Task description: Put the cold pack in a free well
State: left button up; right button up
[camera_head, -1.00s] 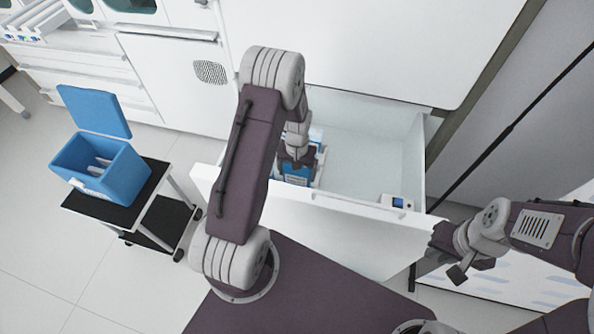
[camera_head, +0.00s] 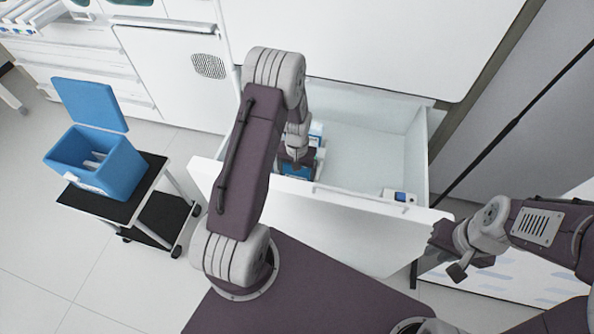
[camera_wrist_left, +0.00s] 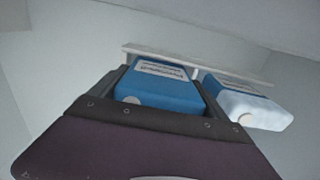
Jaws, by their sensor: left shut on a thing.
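A blue cold pack (camera_wrist_left: 160,88) with a white label is between the fingers of my left gripper (camera_wrist_left: 158,92) in the left wrist view. In the head view the left gripper (camera_head: 293,160) reaches down into the open white drawer, and the blue pack (camera_head: 296,171) shows just below it. A second pack, blue and frosted white (camera_wrist_left: 247,102), stands beside it. Both packs are by a white rack (camera_wrist_left: 190,64). The blue cool box (camera_head: 118,170) stands open on a cart, with white dividers inside. My right gripper (camera_head: 447,268) is outside the drawer at the right.
The drawer (camera_head: 375,150) is pulled out, and its right part is mostly bare.

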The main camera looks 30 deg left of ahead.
pick_arm(q)
jog(key=shift+f, duration=0.1)
jog(key=shift+f, duration=0.35)
jog(key=o, duration=1.4)
jog(key=shift+c, duration=0.2)
jog(key=shift+r, duration=0.1)
notch_tip(320, 180, up, 9)
jog(key=p, duration=0.2)
jog(key=shift+p, duration=0.3)
